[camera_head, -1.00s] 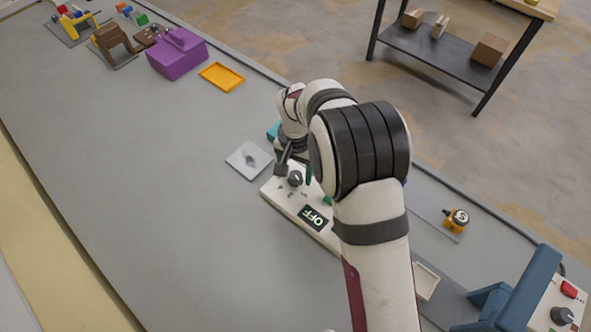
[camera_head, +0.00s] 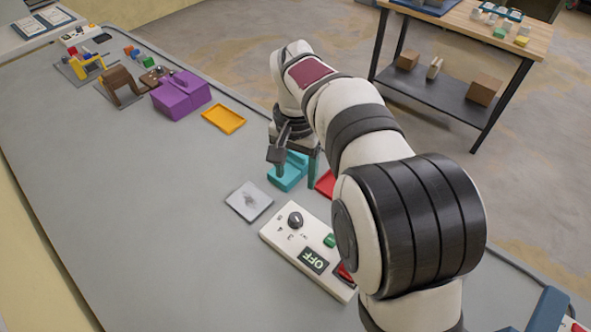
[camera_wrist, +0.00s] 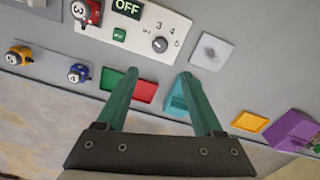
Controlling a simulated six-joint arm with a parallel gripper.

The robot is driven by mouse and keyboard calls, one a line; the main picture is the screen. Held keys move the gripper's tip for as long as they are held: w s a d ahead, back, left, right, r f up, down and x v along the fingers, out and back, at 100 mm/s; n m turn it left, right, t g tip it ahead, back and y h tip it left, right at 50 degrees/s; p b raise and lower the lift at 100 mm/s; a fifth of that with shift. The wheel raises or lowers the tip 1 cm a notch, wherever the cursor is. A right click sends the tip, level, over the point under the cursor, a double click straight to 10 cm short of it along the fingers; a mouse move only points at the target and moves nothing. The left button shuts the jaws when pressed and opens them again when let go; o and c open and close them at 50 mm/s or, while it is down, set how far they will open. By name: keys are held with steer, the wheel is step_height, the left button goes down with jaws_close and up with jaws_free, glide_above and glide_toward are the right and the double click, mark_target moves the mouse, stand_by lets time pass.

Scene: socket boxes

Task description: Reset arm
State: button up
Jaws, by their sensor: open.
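My gripper (camera_wrist: 158,100) is open and empty in the wrist view, its two green fingers apart above the bench. In the head view my gripper (camera_head: 296,162) hangs over the teal box (camera_head: 287,176), clear of the white control panel (camera_head: 283,235). The panel has a dark knob (camera_head: 295,220), a green button (camera_head: 329,240) and a display (camera_head: 313,261) reading OFF. The panel also shows in the wrist view, with its knob (camera_wrist: 160,45) and the digits 3, 4 and 5 around it.
A grey plate (camera_head: 249,201) lies left of the panel. A red tray (camera_head: 326,183) is partly hidden by my arm. A yellow tray (camera_head: 223,118) and purple box (camera_head: 180,96) stand farther left. Numbered padlock-like pieces (camera_wrist: 78,73) show in the wrist view.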

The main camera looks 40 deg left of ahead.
stand_by(0.4)
steer(key=s+d+r+m, duration=0.1)
steer(key=d+r+m, duration=0.15)
steer(key=d, duration=0.95)
steer(key=s+d+r+m, duration=0.2)
steer(key=d+r, duration=0.2)
steer(key=d, duration=0.8)
steer(key=s+d+f+m+y, duration=0.1)
steer(key=s+d+f+m, duration=0.3)
steer(key=s+d, duration=0.5)
steer(key=s, duration=0.3)
steer(key=shift+s+d+f+y, duration=0.15)
steer(key=shift+d+f+y, duration=0.15)
steer(key=shift+d+y, duration=0.1)
